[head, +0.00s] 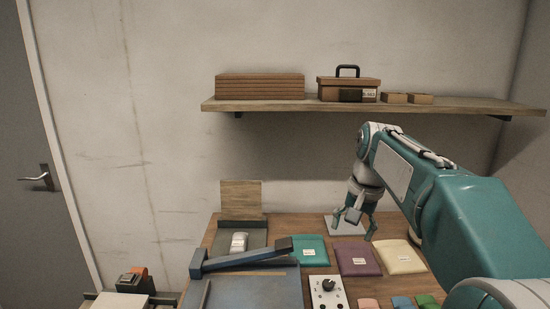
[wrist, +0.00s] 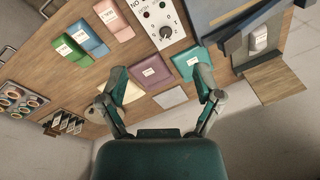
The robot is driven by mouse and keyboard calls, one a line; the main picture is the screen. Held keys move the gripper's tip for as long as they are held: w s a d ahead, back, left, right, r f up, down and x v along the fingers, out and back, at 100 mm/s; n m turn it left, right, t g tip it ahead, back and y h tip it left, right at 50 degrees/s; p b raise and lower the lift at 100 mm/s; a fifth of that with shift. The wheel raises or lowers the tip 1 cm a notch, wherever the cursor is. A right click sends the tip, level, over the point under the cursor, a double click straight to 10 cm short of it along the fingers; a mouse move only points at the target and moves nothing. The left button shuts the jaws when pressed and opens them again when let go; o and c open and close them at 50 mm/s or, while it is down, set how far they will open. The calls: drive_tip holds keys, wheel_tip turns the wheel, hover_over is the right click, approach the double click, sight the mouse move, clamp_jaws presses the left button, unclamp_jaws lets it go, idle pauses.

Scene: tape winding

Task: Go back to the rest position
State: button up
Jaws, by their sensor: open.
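My gripper (head: 355,219) hangs fingers down over the back part of the wooden table (head: 304,221). It is just above a pale flat plate (head: 336,228) and holds nothing. In the wrist view the gripper (wrist: 162,92) has its two fingers spread wide, with the table between and beyond them. A pale plate (wrist: 171,97) lies on the table between the fingers. Teal, purple and cream labelled pads (head: 310,251) (head: 357,258) (head: 400,257) lie in front of the gripper.
A wall shelf (head: 455,104) with boxes is behind the arm. A blue lever device (head: 254,287) and a silver object in a grey tray (head: 239,242) are on the left. A knob panel (head: 328,291) and small coloured blocks are at the front. A grey door (head: 30,130) is far left.

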drive_tip(key=s+f+n+t, duration=0.2)
drive_tip(key=s+f, duration=0.2)
drive_tip(key=s, duration=0.8)
drive_tip(key=s+f+n+t+h, duration=0.1)
drive_tip(key=s+f+n+t, duration=0.1)
drive_tip(key=s, duration=1.1)
wheel_tip(320, 180, down, 3)
drive_tip(key=shift+a+r+n, duration=0.1)
drive_tip(key=shift+a+n, duration=0.2)
drive_tip(key=shift+n, duration=0.2)
